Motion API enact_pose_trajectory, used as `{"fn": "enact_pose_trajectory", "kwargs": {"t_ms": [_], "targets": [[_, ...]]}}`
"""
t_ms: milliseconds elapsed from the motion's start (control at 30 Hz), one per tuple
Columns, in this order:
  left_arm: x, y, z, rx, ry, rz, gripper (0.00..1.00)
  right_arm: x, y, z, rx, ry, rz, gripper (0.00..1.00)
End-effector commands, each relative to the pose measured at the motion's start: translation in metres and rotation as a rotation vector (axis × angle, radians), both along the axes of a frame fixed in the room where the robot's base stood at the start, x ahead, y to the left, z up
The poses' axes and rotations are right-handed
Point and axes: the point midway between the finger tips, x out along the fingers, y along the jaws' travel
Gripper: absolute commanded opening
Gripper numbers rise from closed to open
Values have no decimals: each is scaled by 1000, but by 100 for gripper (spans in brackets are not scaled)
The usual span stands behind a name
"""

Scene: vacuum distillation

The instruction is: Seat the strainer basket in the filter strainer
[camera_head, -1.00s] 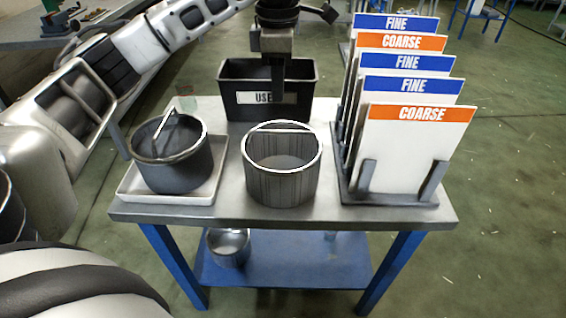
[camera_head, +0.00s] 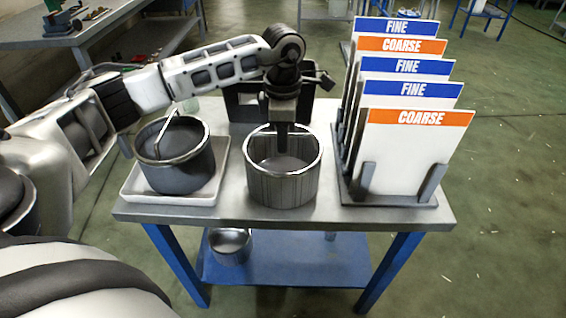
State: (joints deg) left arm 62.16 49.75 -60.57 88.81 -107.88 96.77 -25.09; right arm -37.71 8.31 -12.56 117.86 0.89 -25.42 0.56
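A grey ribbed cylindrical basket (camera_head: 283,187) with a bright rim stands upright on the middle of the metal table. A darker round basket with a raised thin handle (camera_head: 174,170) stands in a white tray (camera_head: 172,199) at the left. I cannot tell for sure which is the task's strainer basket. The filter strainer is not clearly identifiable. My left gripper (camera_head: 283,146) points down over the ribbed basket, its fingers at the far part of the opening. The fingers are seen edge-on, so their gap and any grip on the basket's crossbar are hidden. My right gripper is out of view.
A black bin (camera_head: 239,107) stands behind the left gripper, partly covered by it. A rack (camera_head: 390,196) of FINE and COARSE boards fills the table's right side. A small metal pot (camera_head: 229,246) is on the blue lower shelf (camera_head: 300,270).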

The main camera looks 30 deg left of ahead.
Motion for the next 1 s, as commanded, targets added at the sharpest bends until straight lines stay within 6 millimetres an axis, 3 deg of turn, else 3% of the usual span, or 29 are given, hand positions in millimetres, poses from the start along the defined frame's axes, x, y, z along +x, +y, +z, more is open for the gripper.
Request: {"fn": "enact_pose_trajectory", "kwargs": {"t_ms": [500,600,1000], "targets": [[0,0,-4,0,0,0,29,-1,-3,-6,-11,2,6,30],[0,0,-3,0,0,0,1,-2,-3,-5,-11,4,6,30],[0,0,-3,0,1,0,0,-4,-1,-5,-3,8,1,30]]}}
